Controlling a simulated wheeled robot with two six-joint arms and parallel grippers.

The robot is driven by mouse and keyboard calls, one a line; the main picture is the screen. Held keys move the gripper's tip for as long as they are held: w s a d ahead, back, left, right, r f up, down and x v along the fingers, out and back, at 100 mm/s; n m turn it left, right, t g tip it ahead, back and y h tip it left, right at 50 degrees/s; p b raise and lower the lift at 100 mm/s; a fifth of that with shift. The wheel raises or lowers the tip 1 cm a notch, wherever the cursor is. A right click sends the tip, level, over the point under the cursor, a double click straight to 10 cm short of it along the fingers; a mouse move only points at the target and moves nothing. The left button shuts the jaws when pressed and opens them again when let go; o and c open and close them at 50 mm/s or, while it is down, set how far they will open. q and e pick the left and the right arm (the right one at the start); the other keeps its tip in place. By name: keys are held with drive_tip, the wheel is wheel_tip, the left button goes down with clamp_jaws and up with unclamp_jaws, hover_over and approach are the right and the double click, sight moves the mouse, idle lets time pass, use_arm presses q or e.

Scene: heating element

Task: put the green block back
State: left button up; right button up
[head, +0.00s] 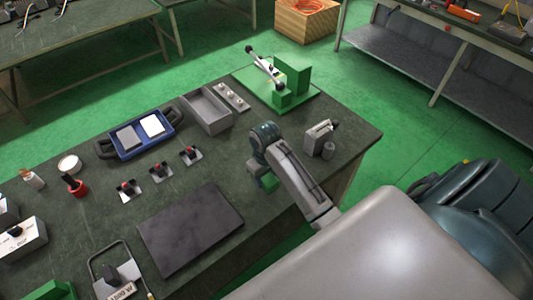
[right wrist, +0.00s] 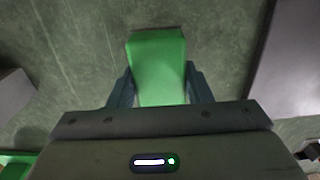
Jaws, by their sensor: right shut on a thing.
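A green block (right wrist: 158,62) sits between the two fingers of my right gripper (right wrist: 158,88), which is shut on it. In the head view a bit of the green block (head: 268,182) shows under my right wrist, over the table's right part; the fingers are mostly hidden there. I cannot tell whether the block touches the table. A green stand (head: 293,74) with a green base and a slanted rod (head: 264,68) is at the table's far right corner. Another green piece (head: 50,291) is cut off at the lower left. My left gripper is not in view.
A dark flat plate (head: 190,228) lies left of my right arm. A small grey box (head: 317,138) is to the right of my wrist. A grey tray (head: 207,111), a blue tray (head: 140,135) and several small switches stand further left. Bare tabletop lies around the block.

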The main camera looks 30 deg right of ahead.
sight(266, 180)
drive_tip(key=f, duration=0.1)
drive_tip(key=f+p, duration=0.2)
drive_tip(key=shift+w+d+f, duration=0.15)
drive_tip(key=shift+w+d, duration=0.2)
drive_tip(key=shift+f, duration=0.15)
drive_tip(key=o, duration=1)
drive_tip(key=shift+f, duration=0.15)
drive_tip(key=shift+c, duration=0.2)
